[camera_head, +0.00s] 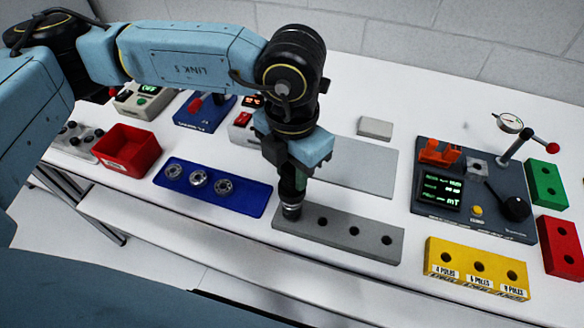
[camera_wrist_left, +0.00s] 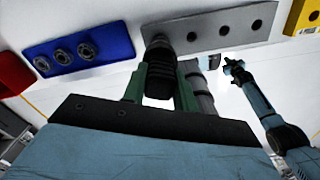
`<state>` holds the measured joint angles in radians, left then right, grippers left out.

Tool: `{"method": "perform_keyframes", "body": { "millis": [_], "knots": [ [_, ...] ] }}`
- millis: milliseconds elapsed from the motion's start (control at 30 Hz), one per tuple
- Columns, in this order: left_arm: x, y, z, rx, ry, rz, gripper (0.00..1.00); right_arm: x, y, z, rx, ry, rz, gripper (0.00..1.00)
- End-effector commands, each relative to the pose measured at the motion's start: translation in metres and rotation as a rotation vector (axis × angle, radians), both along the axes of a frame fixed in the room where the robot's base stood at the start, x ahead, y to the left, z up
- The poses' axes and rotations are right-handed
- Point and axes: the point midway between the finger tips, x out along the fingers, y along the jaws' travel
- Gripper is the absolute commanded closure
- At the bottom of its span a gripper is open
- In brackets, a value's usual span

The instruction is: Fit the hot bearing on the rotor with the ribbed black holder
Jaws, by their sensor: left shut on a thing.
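My left gripper (camera_head: 292,190) points down over the left end of the grey block (camera_head: 338,237). Its green fingers (camera_wrist_left: 158,88) are shut on a ribbed black holder (camera_wrist_left: 158,70), which also shows below the fingers in the head view (camera_head: 291,210). The holder stands roughly upright at the block's left end; whether its lower end is in a hole or only above one is hidden. Three round metal bearing-like parts (camera_head: 198,179) lie on a blue mat (camera_head: 245,197) to the left. My right gripper (camera_wrist_left: 233,67) shows small in the wrist view; its opening is unclear.
A yellow block with holes (camera_head: 435,258) and a dark test stand (camera_head: 425,153) with a dial gauge are at the right, beside green (camera_head: 547,183) and red (camera_head: 561,247) blocks. A red bin (camera_head: 126,150) is at the left. A grey plate (camera_head: 360,166) lies behind the grey block.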

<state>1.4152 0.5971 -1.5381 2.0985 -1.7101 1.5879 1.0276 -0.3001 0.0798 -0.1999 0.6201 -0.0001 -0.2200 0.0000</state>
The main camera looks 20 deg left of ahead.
Motion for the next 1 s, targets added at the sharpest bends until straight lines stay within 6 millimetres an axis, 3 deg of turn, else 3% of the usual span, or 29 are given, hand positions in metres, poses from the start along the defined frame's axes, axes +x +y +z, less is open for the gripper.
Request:
{"method": "perform_keyframes", "body": {
  "millis": [1000],
  "knots": [
    [0.0, 0.0, 0.058, 0.0, -0.001, 0.0, 0.95, 0.0, 0.0, 0.022, 0.0, 0.0, 0.0, 1.0]
  ]
}}
